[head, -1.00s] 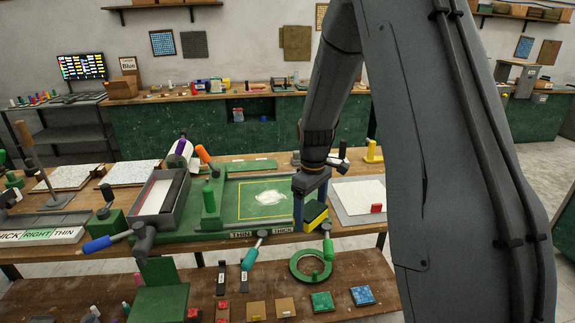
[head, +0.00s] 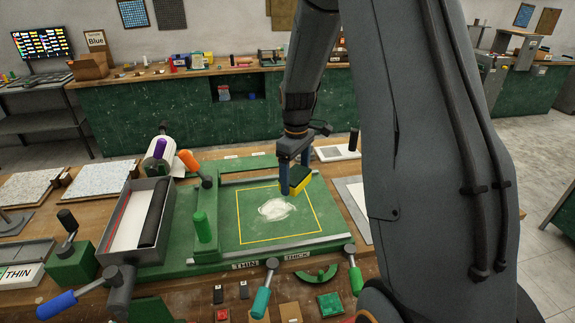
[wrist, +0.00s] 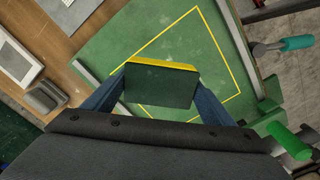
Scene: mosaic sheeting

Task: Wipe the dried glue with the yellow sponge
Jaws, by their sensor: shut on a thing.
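The dried glue is a white, irregular smear (head: 277,208) on the green board (head: 232,225), inside a yellow outlined square. My gripper (head: 292,181) is shut on the yellow sponge (head: 301,180), which has a dark green side. The sponge is just up and right of the smear in the head view; whether it touches the board I cannot tell. In the wrist view the sponge (wrist: 160,84) sits between both fingers, its dark side toward the camera. The smear is not visible there.
A grey tray (head: 165,262) with a dark roller stands left of the board. A green upright handle (head: 202,228) and metal rails border the square. Levers with orange (head: 188,160), teal (head: 262,300) and green (head: 356,280) grips stick out around it. The square is otherwise clear.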

